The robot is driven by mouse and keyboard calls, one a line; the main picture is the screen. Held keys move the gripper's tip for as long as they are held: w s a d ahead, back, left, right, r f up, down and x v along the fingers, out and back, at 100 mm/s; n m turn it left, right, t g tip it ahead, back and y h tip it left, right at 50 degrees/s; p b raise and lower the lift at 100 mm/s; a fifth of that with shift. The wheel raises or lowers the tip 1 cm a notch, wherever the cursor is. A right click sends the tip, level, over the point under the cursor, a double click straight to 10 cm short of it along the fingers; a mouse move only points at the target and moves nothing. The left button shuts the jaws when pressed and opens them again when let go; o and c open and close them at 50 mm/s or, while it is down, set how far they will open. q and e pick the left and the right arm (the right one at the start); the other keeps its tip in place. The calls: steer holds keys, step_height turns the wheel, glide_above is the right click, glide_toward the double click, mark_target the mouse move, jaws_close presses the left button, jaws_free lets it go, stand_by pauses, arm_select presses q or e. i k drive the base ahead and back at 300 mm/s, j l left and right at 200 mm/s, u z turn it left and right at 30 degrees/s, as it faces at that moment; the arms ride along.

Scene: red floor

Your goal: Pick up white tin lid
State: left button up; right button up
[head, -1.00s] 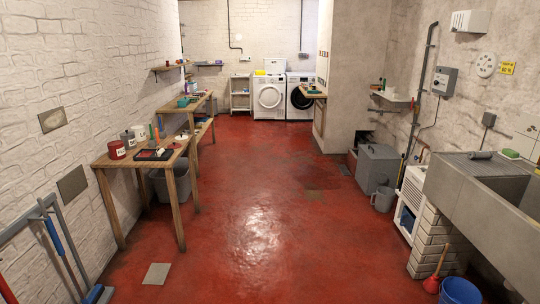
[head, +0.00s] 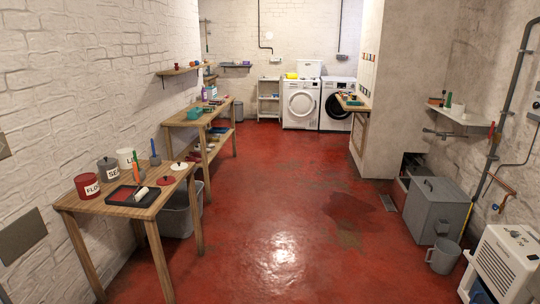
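A pale, whitish round lid with a small knob (head: 180,166) lies on the near wooden table (head: 118,208) at the left, towards its right edge. A dark red lid (head: 166,181) lies in front of it, and another reddish lid (head: 194,157) lies behind it. A white tin (head: 125,159), a grey tin (head: 108,170) and a red tin (head: 87,186) with lettering stand in a row along the wall side of the table. Neither of my grippers is in view.
A black tray (head: 122,195) with red inside and a white roller lies on the table. A grey bin (head: 180,215) stands under it. A second table (head: 190,118) stands farther back. The red floor (head: 290,225) is clear; a grey box (head: 436,208) stands right.

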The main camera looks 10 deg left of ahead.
mark_target(179, 166)
steer(key=i+u, duration=0.2)
steer(key=i, duration=0.5)
steer(key=i+l+u, duration=0.15)
steer(key=i, duration=0.6)
steer(key=i+l+u, duration=0.2)
steer(key=i, duration=0.5)
steer(key=j, duration=0.1)
